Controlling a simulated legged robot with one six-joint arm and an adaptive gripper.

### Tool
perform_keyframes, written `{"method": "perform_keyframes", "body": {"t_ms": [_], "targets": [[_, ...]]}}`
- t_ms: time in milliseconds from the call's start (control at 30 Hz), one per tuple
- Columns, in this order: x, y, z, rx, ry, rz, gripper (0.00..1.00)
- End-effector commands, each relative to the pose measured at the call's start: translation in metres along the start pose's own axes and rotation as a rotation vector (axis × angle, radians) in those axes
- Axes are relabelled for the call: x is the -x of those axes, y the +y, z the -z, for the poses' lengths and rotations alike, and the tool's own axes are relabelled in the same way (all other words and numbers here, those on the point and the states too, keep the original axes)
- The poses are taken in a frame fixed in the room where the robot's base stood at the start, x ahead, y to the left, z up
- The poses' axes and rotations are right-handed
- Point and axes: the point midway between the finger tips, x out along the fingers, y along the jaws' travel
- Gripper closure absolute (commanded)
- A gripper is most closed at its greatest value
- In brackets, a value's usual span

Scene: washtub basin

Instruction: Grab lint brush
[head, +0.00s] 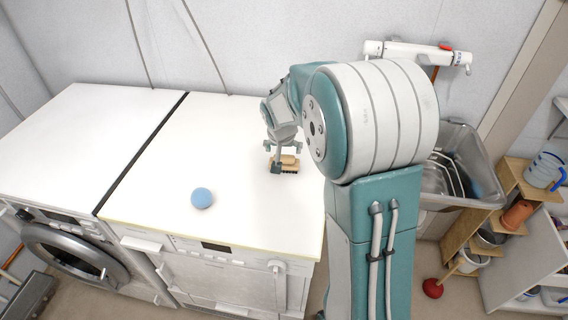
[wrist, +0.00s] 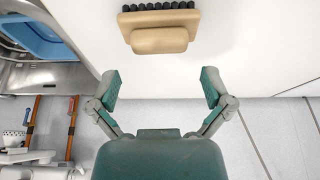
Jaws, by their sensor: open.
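The lint brush (head: 288,164) has a tan wooden body and dark bristles. It lies on the white top of the right-hand machine (head: 240,130). In the wrist view the brush (wrist: 160,38) is ahead of my gripper, with its bristles at the far side and its tan handle toward me. My gripper (wrist: 161,88) is open, its two green-padded fingers spread apart with nothing between them. The brush is beyond the fingertips, roughly centred between them. In the head view my gripper (head: 283,148) is at the brush and partly covers it; contact cannot be told there.
A blue ball (head: 202,198) sits on the same top, left of the brush. Another white machine (head: 80,140) stands at the left. A metal sink (head: 455,165) with a white faucet (head: 418,52) is at the right, near wooden shelves (head: 510,190). The top around the brush is clear.

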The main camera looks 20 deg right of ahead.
Motion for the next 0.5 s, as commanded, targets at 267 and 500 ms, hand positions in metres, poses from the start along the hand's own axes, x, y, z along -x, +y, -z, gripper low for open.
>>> {"method": "perform_keyframes", "body": {"t_ms": [267,500], "targets": [[-0.037,0.001,-0.001,-0.001,-0.003,-0.001,0.0],[-0.054,0.001,0.0,-0.001,0.0,0.0,0.0]]}}
